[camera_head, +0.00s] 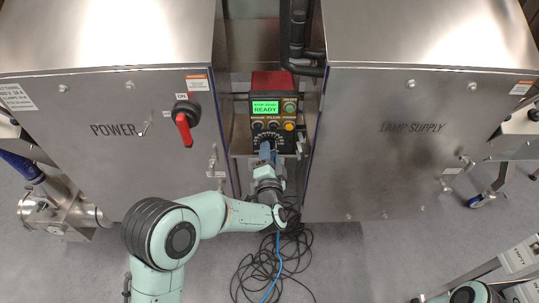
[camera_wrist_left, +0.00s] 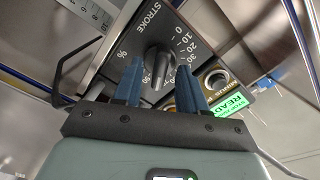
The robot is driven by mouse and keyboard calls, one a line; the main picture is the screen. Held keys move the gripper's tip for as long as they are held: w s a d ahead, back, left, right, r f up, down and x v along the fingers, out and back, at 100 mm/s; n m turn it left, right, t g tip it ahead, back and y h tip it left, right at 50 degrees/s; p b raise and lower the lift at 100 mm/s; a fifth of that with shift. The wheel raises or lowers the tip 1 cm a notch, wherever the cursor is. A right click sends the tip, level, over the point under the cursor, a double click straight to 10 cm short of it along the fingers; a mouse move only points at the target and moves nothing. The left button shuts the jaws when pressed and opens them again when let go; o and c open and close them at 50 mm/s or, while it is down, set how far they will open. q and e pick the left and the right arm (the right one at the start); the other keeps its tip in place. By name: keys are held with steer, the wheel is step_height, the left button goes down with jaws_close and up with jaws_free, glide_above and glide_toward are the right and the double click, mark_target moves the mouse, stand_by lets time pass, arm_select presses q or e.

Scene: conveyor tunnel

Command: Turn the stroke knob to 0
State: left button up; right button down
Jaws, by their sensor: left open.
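The stroke knob (camera_wrist_left: 158,60) is a black knob on a dark panel in the left wrist view. The word STROKE and a scale marked 0, 10, 20, 30 lie around it; I cannot tell which mark it points to. My left gripper (camera_wrist_left: 158,85) is open, with one blue finger on each side of the knob's near part; I cannot tell if they touch it. In the head view the left gripper (camera_head: 266,153) is at the lower part of the control box (camera_head: 257,127) and hides the knob. My right gripper is out of view.
The control box has a green READY display (camera_head: 265,107) and several buttons. It sits between the POWER cabinet (camera_head: 90,160) and the LAMP SUPPLY cabinet (camera_head: 400,170). A red-handled switch (camera_head: 184,125) is on the POWER cabinet. Black cables (camera_head: 265,270) lie on the floor.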

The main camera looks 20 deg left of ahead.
arm_select(q)
jaws_close()
